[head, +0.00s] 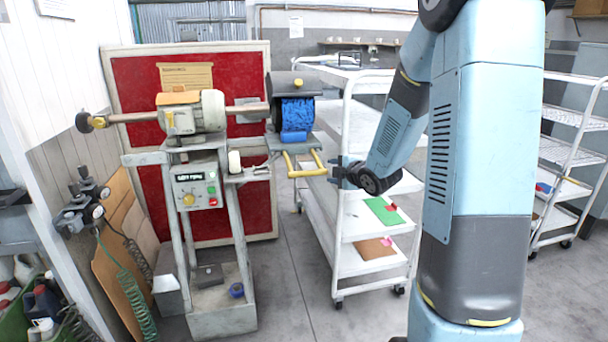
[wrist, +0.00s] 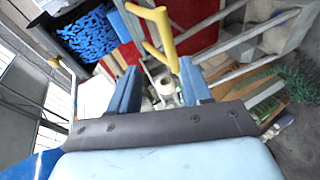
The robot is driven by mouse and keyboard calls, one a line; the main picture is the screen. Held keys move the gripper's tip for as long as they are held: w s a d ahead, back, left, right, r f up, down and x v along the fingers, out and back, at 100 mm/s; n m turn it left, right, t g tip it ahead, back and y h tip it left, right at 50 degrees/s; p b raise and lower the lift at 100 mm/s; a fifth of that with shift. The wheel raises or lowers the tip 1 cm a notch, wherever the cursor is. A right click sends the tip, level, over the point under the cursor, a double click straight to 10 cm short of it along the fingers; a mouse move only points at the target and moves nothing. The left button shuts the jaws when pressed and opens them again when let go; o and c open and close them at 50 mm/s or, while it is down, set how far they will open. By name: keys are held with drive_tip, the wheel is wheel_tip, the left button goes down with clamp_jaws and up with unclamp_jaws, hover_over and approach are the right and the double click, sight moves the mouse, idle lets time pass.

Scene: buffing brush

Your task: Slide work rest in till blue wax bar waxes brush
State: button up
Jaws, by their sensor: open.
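The buffing machine (head: 195,113) stands on a grey pedestal. Its blue brush (head: 297,112) sits under a dark hood (head: 290,84) at the right end of the shaft; the brush also shows in the wrist view (wrist: 88,36). A blue block, apparently the wax bar (head: 294,137), is just below the brush, on or near the work rest (head: 276,143). A yellow U-shaped handle (head: 305,173) sticks out from the rest. My gripper (head: 335,172) is open just right of the handle. In the wrist view the handle (wrist: 158,15) lies ahead of my open fingers (wrist: 158,70); contact cannot be told.
A control box (head: 196,187) with buttons is on the pedestal. A white shelf cart (head: 345,235) stands close behind and below my gripper. A red panel (head: 145,80) backs the machine. Hoses and a board are at left. Floor in front of the cart is clear.

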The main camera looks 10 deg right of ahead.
sight(310, 175)
drive_tip(key=w+a+f+n+y, duration=0.1)
drive_tip(key=w+a+f, duration=0.1)
drive_tip(key=w, duration=0.2)
drive_tip(key=w+a+f+n+y, duration=0.1)
drive_tip(key=w+a+f, duration=0.1)
drive_tip(key=w, duration=0.3)
drive_tip(key=w+a+f+n+t, duration=0.1)
drive_tip(key=w+a+f, duration=0.1)
drive_tip(key=w, duration=0.3)
drive_tip(key=shift+f+y, duration=0.2)
drive_tip(key=shift+y, duration=0.2)
drive_tip(key=shift+c, duration=0.4)
clamp_jaws()
drive_tip(key=shift+s, duration=0.1)
